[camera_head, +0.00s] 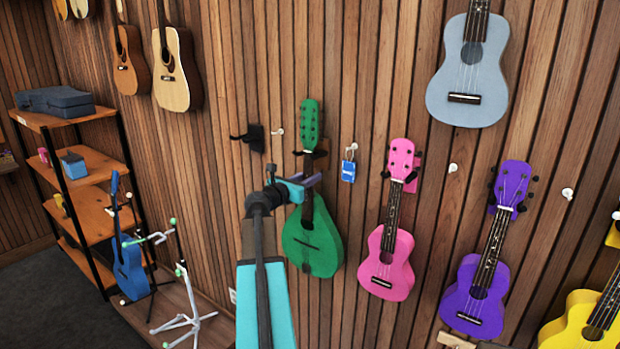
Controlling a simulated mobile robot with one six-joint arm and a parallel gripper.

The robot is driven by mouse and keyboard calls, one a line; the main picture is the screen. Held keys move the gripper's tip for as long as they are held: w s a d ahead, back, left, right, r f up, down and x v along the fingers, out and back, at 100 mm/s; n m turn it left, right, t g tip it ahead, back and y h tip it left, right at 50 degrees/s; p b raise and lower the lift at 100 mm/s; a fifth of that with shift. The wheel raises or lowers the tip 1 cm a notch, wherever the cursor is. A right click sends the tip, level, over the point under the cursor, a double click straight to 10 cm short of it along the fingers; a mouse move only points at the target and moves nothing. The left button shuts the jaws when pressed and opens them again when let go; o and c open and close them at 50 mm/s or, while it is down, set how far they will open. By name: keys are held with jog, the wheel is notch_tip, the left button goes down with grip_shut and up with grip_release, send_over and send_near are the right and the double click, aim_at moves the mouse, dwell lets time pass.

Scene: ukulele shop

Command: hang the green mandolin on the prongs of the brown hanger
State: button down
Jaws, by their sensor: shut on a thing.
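The green mandolin (312,245) is upright against the slatted wall, headstock up and body down. My gripper (303,187) is shut on its neck, below the headstock. The brown hanger (321,148) shows beside the neck just under the headstock, with dark prong ends to the left and right of the neck. The neck hides the middle of this hanger. I cannot tell whether the headstock rests on the prongs or is only in front of them.
An empty black hanger (253,137) is left of the mandolin. A blue tag (348,171) hangs from a peg to the right. Pink (386,262) and purple (480,295) ukuleles hang farther right. A white stand (188,300) and a shelf (90,168) are at left.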

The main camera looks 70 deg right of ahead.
jog(key=shift+f, duration=0.15)
dwell(0.5)
jog(key=shift+f+b, duration=0.55)
jog(key=shift+f, duration=0.3)
jog(key=c, duration=1.3)
grip_release()
jog(key=shift+c, duration=0.2)
jog(key=shift+f, duration=0.15)
jog(key=shift+w+a, duration=0.1)
jog(key=shift+a, duration=0.05)
